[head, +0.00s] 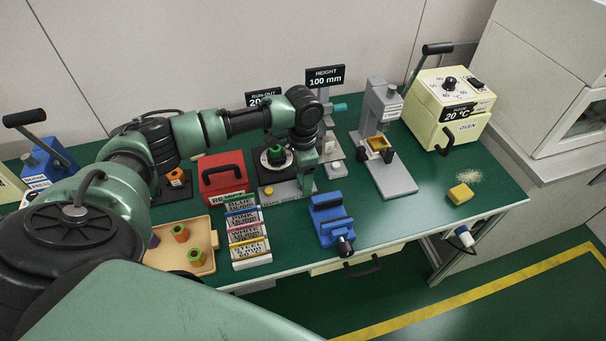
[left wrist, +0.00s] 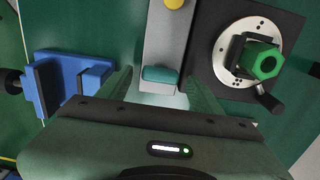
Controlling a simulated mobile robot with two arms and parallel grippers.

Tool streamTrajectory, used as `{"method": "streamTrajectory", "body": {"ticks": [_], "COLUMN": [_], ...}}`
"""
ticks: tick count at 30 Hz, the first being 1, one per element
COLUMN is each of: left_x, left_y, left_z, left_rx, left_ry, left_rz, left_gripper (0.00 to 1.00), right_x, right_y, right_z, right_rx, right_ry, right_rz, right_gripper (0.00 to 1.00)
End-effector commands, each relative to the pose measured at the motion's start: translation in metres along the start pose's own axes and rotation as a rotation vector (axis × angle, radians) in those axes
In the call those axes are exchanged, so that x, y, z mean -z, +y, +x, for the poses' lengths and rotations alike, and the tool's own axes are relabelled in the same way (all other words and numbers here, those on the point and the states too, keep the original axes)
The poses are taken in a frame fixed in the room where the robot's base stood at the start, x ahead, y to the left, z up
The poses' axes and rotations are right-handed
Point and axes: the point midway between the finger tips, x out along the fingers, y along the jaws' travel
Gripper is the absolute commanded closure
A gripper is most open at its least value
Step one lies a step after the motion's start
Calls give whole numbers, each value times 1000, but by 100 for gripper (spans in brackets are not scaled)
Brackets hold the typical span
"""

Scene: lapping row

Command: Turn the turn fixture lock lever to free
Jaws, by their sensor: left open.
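The turn fixture (head: 264,172) is a dark base with a pale round disc and a green hex part on it. In the left wrist view the disc (left wrist: 221,65) is at the upper right, and a short lever with a black grip (left wrist: 269,100) sticks out at its lower right. A grey bar (left wrist: 168,42) beside the fixture carries a yellow button and a rounded teal piece (left wrist: 160,74). My left gripper (head: 306,186) is open above this bar's end. Its fingers stand either side of the teal piece in the wrist view, and whether they touch it is unclear.
A blue vise (head: 330,218) stands in front right of the gripper. A red box (head: 222,179), labelled blocks (head: 248,240) and a wooden tray (head: 206,266) are to the left. A grey press-like stand (head: 398,180) and a cream oven (head: 452,105) are to the right. The bench's right front is mostly clear.

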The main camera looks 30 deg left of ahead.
Motion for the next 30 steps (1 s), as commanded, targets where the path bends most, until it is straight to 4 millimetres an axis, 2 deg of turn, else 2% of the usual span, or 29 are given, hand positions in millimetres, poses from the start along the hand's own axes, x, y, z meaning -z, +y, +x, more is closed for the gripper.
{"method": "streamTrajectory", "body": {"ticks": [3,9,10,20,30], "left_x": [0,0,0,0,0], "left_y": [0,0,0,0,1], "left_z": [0,0,0,-3,-7], "left_rx": [0,0,0,-1,-5], "left_ry": [0,0,0,-1,-1], "left_rz": [0,0,0,-46,-282], "left_gripper": [35,90,97,97,97], "right_x": [3,3,3,4,7], "right_y": [0,0,0,0,1], "right_z": [0,0,0,-12,-57], "right_rx": [0,0,0,0,0], "right_ry": [4,5,5,5,4], "right_rz": [0,-1,-1,-1,-1], "right_gripper": [64,64,64,64,64]}}
